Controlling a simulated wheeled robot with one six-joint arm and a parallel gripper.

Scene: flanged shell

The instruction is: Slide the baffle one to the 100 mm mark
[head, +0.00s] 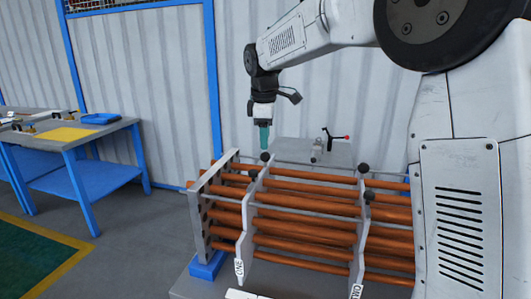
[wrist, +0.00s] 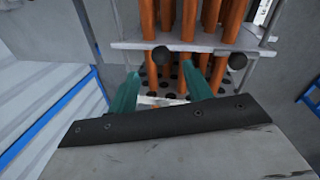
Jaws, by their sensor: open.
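Baffle one (head: 250,212) is a pale upright plate around the copper tubes, with a tag reading ONE (head: 239,268) at its lower end. A dark round knob (head: 265,157) tops it. In the wrist view, a pale plate (wrist: 195,43) that looks like baffle one carries two dark knobs, left (wrist: 158,58) and right (wrist: 238,60). My gripper (head: 264,150) points down close above the baffle's top knob. Its teal fingers are apart and empty in the wrist view (wrist: 160,70), with the left knob in line with the gap. No 100 mm mark is readable.
Baffle two (head: 359,235), tagged TWO, stands to the right on the same copper tubes (head: 305,222). A perforated end plate (head: 196,222) stands left of baffle one. A clamp-like device with a red-tipped lever (head: 318,148) is behind. A blue workbench (head: 95,180) stands far left.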

